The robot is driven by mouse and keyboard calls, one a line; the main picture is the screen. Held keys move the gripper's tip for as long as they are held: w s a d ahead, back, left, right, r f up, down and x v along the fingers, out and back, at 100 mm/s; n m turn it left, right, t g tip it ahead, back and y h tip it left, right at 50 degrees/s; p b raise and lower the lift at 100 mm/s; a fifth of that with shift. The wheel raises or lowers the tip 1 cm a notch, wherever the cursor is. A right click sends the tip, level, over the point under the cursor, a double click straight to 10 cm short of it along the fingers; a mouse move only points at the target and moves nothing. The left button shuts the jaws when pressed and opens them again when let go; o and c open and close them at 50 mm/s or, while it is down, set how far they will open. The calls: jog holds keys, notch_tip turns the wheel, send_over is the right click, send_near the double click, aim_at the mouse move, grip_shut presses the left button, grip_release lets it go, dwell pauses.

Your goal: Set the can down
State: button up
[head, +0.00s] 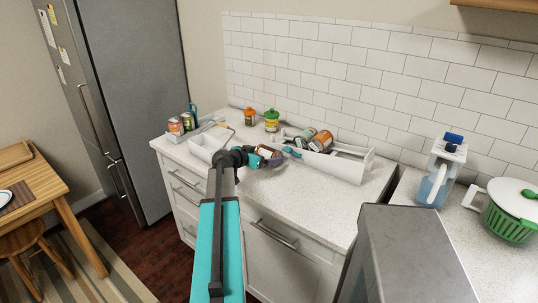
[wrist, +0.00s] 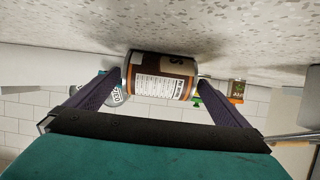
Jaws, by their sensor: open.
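The can (wrist: 160,76), with a brown, white and orange label, is between the fingers of my gripper (wrist: 160,84) in the wrist view. That view is upside down, and the can's edge meets the speckled counter. The jaws are open around it, with the fingertips close to its sides. I cannot tell whether they touch it. In the head view, my gripper (head: 272,161) is low over the white counter, and the can (head: 267,151) shows partly behind it. My arm hides some of the counter in front.
A white bin (head: 345,167) with cans lying in it stands just right of my gripper. A white tray (head: 200,147) is to the left, with small cans (head: 176,126) beyond. Jars with orange (head: 250,117) and green (head: 272,121) lids stand behind. Counter is clear at the front right.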

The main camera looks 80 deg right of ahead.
jog(key=shift+p+x, duration=0.6)
jog(key=shift+x, duration=1.1)
jog(key=shift+f, duration=0.1)
jog(key=c, duration=1.5)
jog(key=shift+a, duration=0.1)
jog(key=shift+w+a+r+b, duration=0.25)
jog(key=shift+a+r+b, duration=0.1)
jog(key=shift+r, duration=0.05)
jog(key=shift+d+r+b+v, duration=0.2)
jog(key=shift+b+v, duration=0.45)
jog(key=shift+v, duration=1.8)
jog(key=shift+r+b+v, duration=0.3)
jog(key=shift+b+v, duration=0.35)
jog(key=shift+v, duration=1.85)
jog(key=shift+d+r+b+v, duration=0.2)
jog(key=shift+b+v, duration=0.45)
jog(key=shift+v, duration=1.8)
jog(key=shift+s+a+r, duration=0.1)
jog(key=shift+s, duration=0.1)
